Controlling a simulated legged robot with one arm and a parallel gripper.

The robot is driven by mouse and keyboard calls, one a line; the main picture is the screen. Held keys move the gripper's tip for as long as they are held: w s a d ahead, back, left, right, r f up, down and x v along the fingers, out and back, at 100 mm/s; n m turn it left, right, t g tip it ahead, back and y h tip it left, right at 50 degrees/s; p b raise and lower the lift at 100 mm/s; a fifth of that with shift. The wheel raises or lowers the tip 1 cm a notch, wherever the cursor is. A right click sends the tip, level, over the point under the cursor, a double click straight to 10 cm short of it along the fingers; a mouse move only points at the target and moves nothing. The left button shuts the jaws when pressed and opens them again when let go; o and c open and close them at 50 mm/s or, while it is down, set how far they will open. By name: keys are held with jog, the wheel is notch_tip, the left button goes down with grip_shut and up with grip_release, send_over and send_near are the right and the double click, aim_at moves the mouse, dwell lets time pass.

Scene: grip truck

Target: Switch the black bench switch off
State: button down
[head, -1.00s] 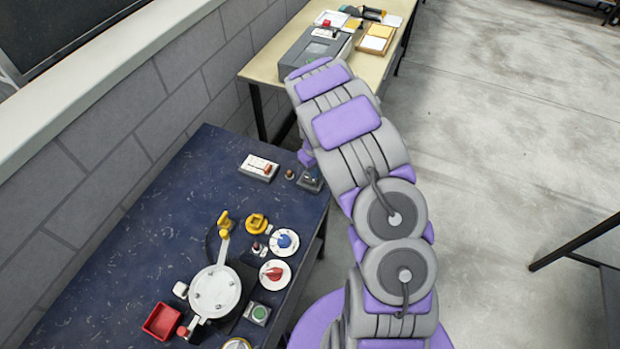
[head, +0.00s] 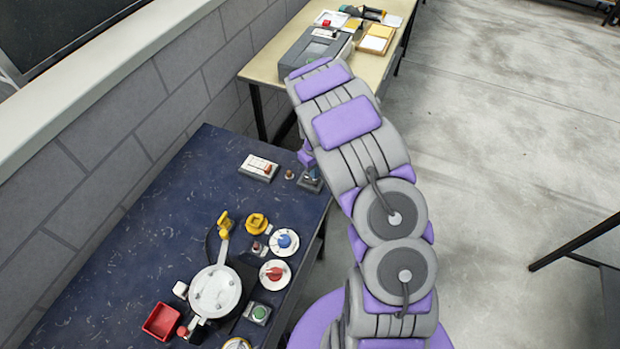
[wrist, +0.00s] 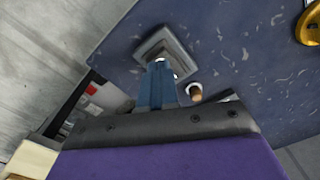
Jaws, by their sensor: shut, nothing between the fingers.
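The black bench switch (head: 311,183) is a small dark box near the far right edge of the blue bench top. My arm partly covers it in the head view. In the wrist view its square grey-black base (wrist: 150,50) lies at the fingertips, and a bit of bright metal shows beside them. My gripper (wrist: 161,68) is shut, with its blue fingers together and nothing held. Its tips are over or against the switch; I cannot tell if they touch. The lever is mostly hidden, so its position is unclear.
A small brown-topped knob (head: 290,174) stands close beside the switch; it also shows in the wrist view (wrist: 195,92). A white box with a slider (head: 259,167) is left of it. Dials, a yellow knob (head: 256,223) and a red tray (head: 162,322) are nearer. A wooden table (head: 262,72) stands beyond.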

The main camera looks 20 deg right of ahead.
jog(key=shift+f, duration=0.85)
dwell(0.5)
jog(key=shift+r+p, duration=1.1)
jog(key=shift+r, duration=2.45)
jog(key=shift+s+f, duration=0.1)
